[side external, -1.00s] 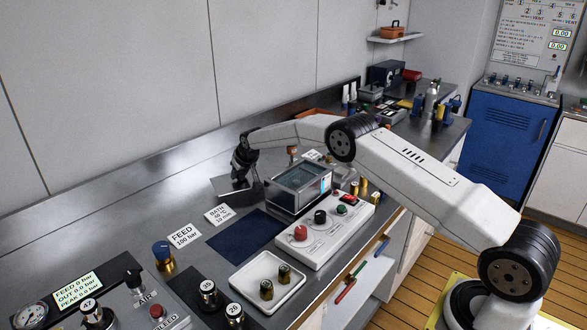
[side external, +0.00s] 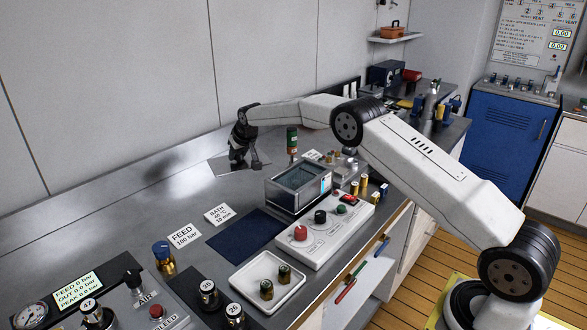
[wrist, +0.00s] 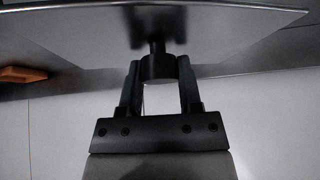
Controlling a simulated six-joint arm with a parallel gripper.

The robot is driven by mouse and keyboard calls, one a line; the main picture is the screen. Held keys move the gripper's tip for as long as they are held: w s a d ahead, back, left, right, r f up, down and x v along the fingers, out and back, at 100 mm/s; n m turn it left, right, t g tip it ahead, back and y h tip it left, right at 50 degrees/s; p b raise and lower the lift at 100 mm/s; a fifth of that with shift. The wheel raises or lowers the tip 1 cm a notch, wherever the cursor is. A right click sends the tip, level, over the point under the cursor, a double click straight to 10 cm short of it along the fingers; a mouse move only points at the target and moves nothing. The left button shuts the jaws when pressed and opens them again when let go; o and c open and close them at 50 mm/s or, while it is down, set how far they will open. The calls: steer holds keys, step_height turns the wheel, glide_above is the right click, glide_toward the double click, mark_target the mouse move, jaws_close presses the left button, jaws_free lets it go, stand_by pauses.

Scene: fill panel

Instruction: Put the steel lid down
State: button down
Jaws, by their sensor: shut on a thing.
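The steel lid (side external: 222,170) is a flat, thin grey plate on the far side of the bench, left of and behind the bath. My gripper (side external: 243,164) is over it and shut on its dark round knob. In the wrist view my gripper (wrist: 158,75) has a finger on each side of the knob (wrist: 157,68), and the lid (wrist: 225,35) spans the top of the picture. The lid looks close to level in the side view. I cannot tell whether it touches the bench. The bath (side external: 298,187) is a steel-framed box with its top uncovered.
The steel bench top (side external: 120,205) is bare to the left of the lid. Label cards (side external: 184,236) and a dark blue mat (side external: 246,234) lie in front. A control box (side external: 325,230) and white tray (side external: 267,283) are nearer the front.

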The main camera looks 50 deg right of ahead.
steer(key=shift+s+a+r, duration=0.1)
steer(key=shift+a+r, duration=0.05)
steer(key=shift+s+a+r, duration=0.25)
steer(key=shift+s+a, duration=0.25)
steer(key=shift+s, duration=0.1)
steer(key=s+a+r+n+y, duration=0.1)
steer(key=s+a, duration=0.3)
steer(key=s, duration=0.7)
steer(key=s+a+r+n, duration=0.15)
steer(key=s+a, duration=0.25)
steer(key=s, duration=0.7)
steer(key=s+d+r+n+y, duration=0.1)
steer(key=s+d+r+n, duration=0.1)
steer(key=s+d+r, duration=0.6)
steer(key=d+r, duration=0.4)
steer(key=shift+s+d+y, duration=0.15)
steer(key=shift+d+y, duration=0.15)
